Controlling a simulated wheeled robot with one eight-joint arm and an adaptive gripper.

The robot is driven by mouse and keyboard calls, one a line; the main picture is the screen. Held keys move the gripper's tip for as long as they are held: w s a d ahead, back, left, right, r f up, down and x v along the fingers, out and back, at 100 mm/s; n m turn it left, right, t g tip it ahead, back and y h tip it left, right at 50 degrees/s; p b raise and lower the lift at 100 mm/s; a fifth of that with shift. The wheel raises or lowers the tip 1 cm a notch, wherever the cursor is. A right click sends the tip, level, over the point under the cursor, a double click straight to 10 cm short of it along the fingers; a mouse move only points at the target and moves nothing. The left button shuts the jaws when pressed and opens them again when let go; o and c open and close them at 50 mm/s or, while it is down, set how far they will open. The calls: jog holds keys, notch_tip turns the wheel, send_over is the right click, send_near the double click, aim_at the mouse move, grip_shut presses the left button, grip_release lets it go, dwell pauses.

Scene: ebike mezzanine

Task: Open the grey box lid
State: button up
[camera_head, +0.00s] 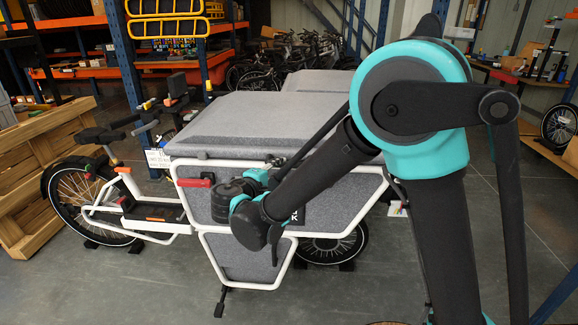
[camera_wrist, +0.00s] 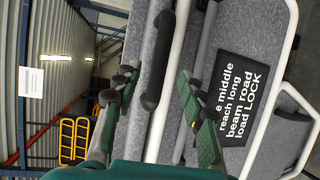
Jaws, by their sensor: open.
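The grey box lid (camera_head: 255,122) lies shut on the white-framed cargo bike's grey box (camera_head: 345,195) in the head view. My gripper (camera_head: 274,163) is at the lid's front edge, mostly hidden behind my own wrist. In the wrist view my gripper (camera_wrist: 158,92) is open, with one green-padded finger on each side of a black bar-shaped handle (camera_wrist: 165,60). The handle runs along the lid edge, beside a white frame tube. I cannot tell whether either finger touches it. The lid's grey side (camera_wrist: 137,42) shows left of the handle.
A red grip (camera_head: 195,182) sticks out at the box's left front. A black label (camera_wrist: 243,97) is on the box front. A wooden crate (camera_head: 40,165) stands at left, orange shelving (camera_head: 60,72) behind. A second grey box (camera_head: 320,80) is behind the lid. Floor in front is clear.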

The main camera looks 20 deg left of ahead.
jog(key=x, duration=0.6)
jog(key=shift+w+f, duration=0.1)
jog(key=shift+w, duration=0.25)
jog(key=shift+c, duration=0.6)
grip_shut()
